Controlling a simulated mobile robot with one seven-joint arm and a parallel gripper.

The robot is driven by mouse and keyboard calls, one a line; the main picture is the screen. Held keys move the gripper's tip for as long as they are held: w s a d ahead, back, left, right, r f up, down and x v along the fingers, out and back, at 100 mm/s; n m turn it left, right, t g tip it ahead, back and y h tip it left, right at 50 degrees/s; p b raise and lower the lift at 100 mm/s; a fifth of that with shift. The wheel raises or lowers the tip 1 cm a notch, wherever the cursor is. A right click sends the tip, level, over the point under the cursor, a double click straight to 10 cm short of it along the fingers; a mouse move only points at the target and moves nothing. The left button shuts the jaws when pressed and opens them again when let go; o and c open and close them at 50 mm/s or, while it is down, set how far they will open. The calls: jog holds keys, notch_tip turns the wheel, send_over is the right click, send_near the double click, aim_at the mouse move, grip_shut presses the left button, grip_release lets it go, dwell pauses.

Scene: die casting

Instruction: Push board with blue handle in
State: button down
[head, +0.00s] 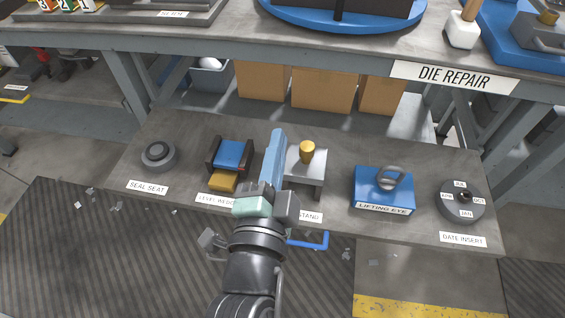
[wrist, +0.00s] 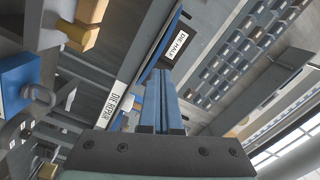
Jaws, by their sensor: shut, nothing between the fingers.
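The grey board (head: 345,140) sticks out from below the DIE REPAIR bench, with several labelled parts on it. A blue bent handle (head: 309,243) shows at the board's front edge, just right of my wrist; part of it is hidden behind my arm. My gripper (head: 277,135) is shut and empty. Its long blue fingers reach over the middle of the board, between the level wedge and the stand. In the wrist view the closed fingers (wrist: 160,75) point toward the bench and its DIE REPAIR label; the blue handle is not visible there.
On the board are the seal seat (head: 158,155), blue-and-yellow wedge (head: 230,157), stand with brass knob (head: 307,152), blue lifting eye block (head: 383,190) and round date insert (head: 461,200). Cardboard boxes (head: 322,88) stand behind, under the bench (head: 215,38). Floor in front is mostly clear.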

jog(key=s+a+f+m+g, duration=0.1)
jog(key=s+f+m+g, duration=0.15)
jog(key=s+f, duration=0.35)
jog(key=s+a+f+m+g, duration=0.1)
jog(key=s+f+m, duration=0.2)
jog(key=f, duration=0.6)
jog(key=p, duration=0.1)
send_near(286, 177)
jog(key=x, duration=0.4)
jog(key=shift+w+d+f, duration=0.1)
jog(key=shift+w+f, duration=0.05)
jog(key=shift+w, duration=0.2)
jog(key=shift+x, duration=0.8)
jog(key=shift+w, duration=0.1)
